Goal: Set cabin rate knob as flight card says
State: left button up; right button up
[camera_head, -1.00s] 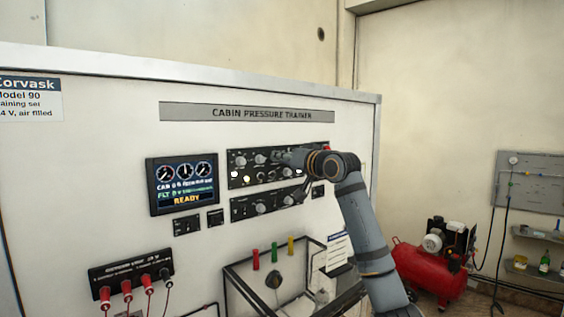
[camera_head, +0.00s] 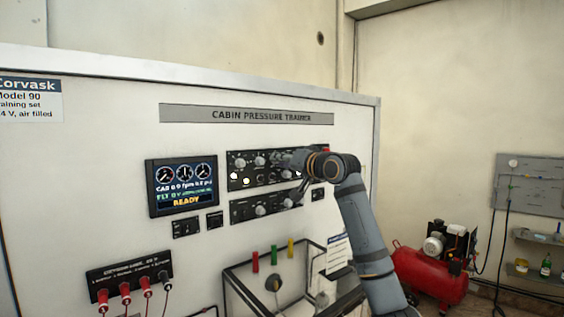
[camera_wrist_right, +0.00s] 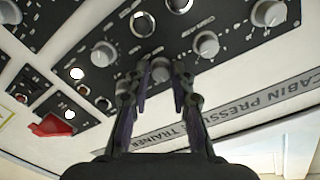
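My right gripper (camera_head: 294,163) is at the right part of the upper control panel (camera_head: 236,171), under the "CABIN PRESSURE TRAINER" strip. In the right wrist view its two fingers (camera_wrist_right: 160,75) are spread on either side of a small grey knob (camera_wrist_right: 160,69); gaps seem to show, but contact is unclear. A larger grey knob (camera_wrist_right: 207,45) stands beside it, and another grey knob (camera_wrist_right: 104,53) on the other side. Labels are too small to read, so I cannot tell which is the cabin rate knob. A white printed card (camera_head: 338,250) hangs below, its text unreadable. My left gripper is out of view.
A display (camera_head: 182,186) reads READY. A lower knob panel (camera_head: 240,210) lies under the upper one. A red guarded switch (camera_wrist_right: 52,125) shows in the wrist view. An open-framed box (camera_head: 235,290) juts out below. A red compressor (camera_head: 430,275) stands right.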

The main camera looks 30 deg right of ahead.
jog(key=shift+o, duration=1.4)
jog(key=s, duration=0.7)
jog(key=shift+s+d+r, duration=0.15)
jog(key=shift+s, duration=0.05)
jog(key=shift+w, duration=0.1)
jog(key=shift+d, duration=0.1)
